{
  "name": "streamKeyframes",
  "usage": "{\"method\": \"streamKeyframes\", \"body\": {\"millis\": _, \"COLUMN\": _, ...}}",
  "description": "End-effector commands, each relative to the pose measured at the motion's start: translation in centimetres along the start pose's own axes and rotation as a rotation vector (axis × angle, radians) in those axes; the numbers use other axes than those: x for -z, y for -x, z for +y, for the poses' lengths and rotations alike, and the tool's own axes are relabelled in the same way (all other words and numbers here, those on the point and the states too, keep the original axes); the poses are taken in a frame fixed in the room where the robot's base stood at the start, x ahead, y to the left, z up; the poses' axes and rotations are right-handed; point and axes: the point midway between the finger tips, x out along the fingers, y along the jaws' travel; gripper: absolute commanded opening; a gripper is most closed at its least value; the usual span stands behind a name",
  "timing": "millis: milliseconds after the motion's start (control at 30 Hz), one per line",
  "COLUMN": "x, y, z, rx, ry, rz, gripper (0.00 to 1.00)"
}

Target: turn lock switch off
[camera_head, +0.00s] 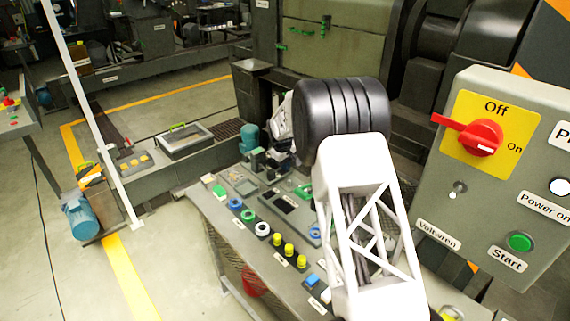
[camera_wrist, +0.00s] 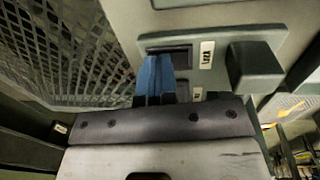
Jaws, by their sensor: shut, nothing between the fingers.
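My gripper (camera_wrist: 155,75) shows in the wrist view as two blue fingers, shut and empty, in front of a dark slot in a grey panel. I cannot tell whether they touch it. In the head view the fingers are hard to make out; my arm is left of the switch.
The grey control box (camera_head: 440,205) also carries a green Start button (camera_head: 520,241). A sloping console (camera_head: 212,207) with several buttons lies below my arm. In the wrist view a grey block (camera_wrist: 254,66) juts out right of the fingers, and wire mesh (camera_wrist: 62,50) is at left.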

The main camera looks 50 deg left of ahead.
Motion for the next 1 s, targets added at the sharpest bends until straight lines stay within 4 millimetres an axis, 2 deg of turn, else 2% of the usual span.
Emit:
{"method": "streamKeyframes", "body": {"millis": 367, "x": 0.0, "y": -0.1, "z": 0.1, "rx": 0.008, "ry": 0.0, "rz": 0.0, "gripper": 0.0}}
{"method": "streamKeyframes", "body": {"millis": 600, "x": -0.1, "y": -0.9, "z": 0.3, "rx": 0.1, "ry": -0.002, "rz": -0.003, "gripper": 0.0}}
{"method": "streamKeyframes", "body": {"millis": 1000, "x": -0.1, "y": -1.2, "z": -0.2, "rx": 0.101, "ry": 0.001, "rz": -0.006, "gripper": 0.0}}
